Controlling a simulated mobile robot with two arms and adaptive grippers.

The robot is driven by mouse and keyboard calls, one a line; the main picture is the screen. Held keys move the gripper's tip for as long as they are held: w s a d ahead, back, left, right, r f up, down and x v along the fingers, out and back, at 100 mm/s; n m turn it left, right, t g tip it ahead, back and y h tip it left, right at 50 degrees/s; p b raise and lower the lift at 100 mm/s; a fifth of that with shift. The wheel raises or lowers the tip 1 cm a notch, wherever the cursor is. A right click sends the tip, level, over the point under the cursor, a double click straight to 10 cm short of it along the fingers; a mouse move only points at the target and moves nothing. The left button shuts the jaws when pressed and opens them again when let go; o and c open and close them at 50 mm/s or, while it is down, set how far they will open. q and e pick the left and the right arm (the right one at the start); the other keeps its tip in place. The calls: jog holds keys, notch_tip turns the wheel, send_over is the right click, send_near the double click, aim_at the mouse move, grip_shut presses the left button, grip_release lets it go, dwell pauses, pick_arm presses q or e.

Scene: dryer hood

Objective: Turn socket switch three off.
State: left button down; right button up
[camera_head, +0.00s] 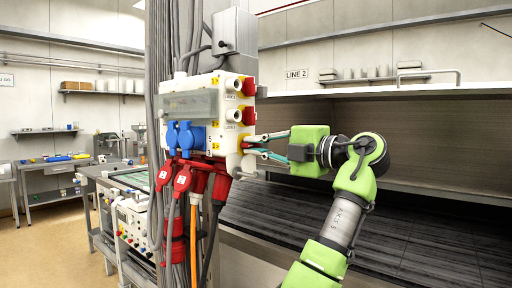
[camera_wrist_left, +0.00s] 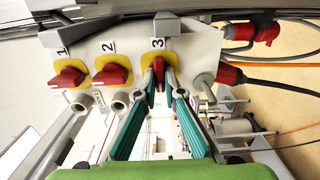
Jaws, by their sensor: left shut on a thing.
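The white socket box (camera_head: 205,105) is mounted on a grey column in the head view. In the left wrist view its side (camera_wrist_left: 200,45) carries three red rotary switches on yellow plates, numbered 1, 2 and 3. Switch one (camera_wrist_left: 68,76) and switch two (camera_wrist_left: 112,74) have their handles lying across the picture. Switch three (camera_wrist_left: 158,68) has its handle pointing along the picture's upright direction. My left gripper (camera_wrist_left: 160,78) has its teal fingers on either side of this handle and is shut on it. It also shows at the box's side in the head view (camera_head: 252,146).
Blue sockets (camera_head: 187,137) are on the box front, and red plugs (camera_head: 182,182) with cables hang below. In the left wrist view a red plug (camera_wrist_left: 230,74) sits right of switch three. A dark worktop (camera_head: 400,235) lies below my arm.

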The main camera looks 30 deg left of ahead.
dwell(0.4)
pick_arm(q)
jog(key=c, duration=2.1)
grip_release()
jog(key=shift+c, duration=0.2)
jog(key=s+d, duration=0.1)
jog(key=d, duration=1.1)
jog(key=shift+f, duration=0.1)
